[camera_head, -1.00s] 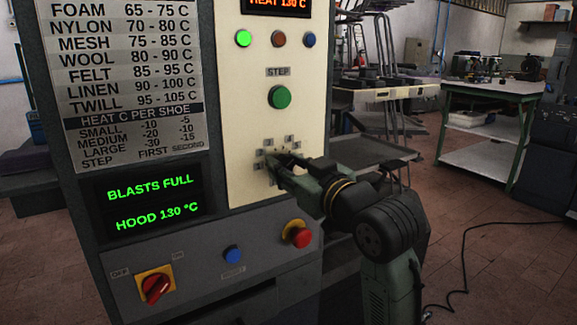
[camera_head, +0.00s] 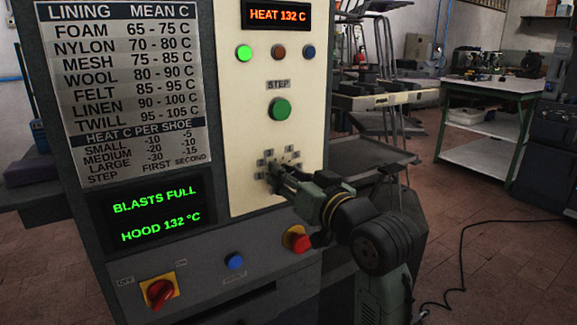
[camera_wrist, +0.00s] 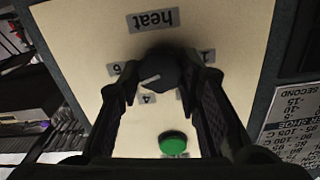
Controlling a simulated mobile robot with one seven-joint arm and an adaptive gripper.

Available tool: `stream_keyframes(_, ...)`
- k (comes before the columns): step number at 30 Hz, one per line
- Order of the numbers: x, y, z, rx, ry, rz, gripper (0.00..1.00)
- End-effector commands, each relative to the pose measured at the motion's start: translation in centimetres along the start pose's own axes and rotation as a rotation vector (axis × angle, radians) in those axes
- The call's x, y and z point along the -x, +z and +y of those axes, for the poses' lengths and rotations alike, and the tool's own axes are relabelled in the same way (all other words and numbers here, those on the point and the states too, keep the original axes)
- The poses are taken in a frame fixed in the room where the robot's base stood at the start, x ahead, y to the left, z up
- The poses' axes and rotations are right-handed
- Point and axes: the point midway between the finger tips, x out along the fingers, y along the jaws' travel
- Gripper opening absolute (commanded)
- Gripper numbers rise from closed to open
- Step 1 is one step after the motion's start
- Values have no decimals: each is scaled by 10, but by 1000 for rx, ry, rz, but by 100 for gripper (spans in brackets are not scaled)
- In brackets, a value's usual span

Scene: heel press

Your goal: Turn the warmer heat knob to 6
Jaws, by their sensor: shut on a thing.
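The dark round heat knob (camera_wrist: 160,68) sits on the cream panel under an upside-down "heat" label (camera_wrist: 154,19) in the wrist view. A pale pointer mark shows on it, towards the side of the 6 (camera_wrist: 114,68) and 4 (camera_wrist: 148,99) plates; the exact setting is hard to tell. My gripper (camera_wrist: 168,78) is shut on the knob, one finger on each side. In the head view my gripper (camera_head: 274,177) reaches the number plates from the right and hides most of the knob. The heat display (camera_head: 277,15) reads 132 C.
A green STEP button (camera_head: 279,108) is above the knob. A red button (camera_head: 297,239), a blue button (camera_head: 235,261) and a red rotary switch (camera_head: 160,292) are below. The status screen (camera_head: 154,212) reads "BLASTS FULL" and "HOOD 132 °C". A shelf (camera_head: 375,160) stands behind my arm.

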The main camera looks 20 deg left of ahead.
Motion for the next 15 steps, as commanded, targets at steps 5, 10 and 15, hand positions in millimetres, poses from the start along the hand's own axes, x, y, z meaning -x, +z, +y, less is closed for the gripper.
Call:
stream_keyframes(5, 0, -3, 0, -128, 0, -2, 4)
stream_keyframes(10, 0, -2, 0, -221, -1, -2, 4)
stream_keyframes(15, 0, -1, 0, -279, 0, 0, 4)
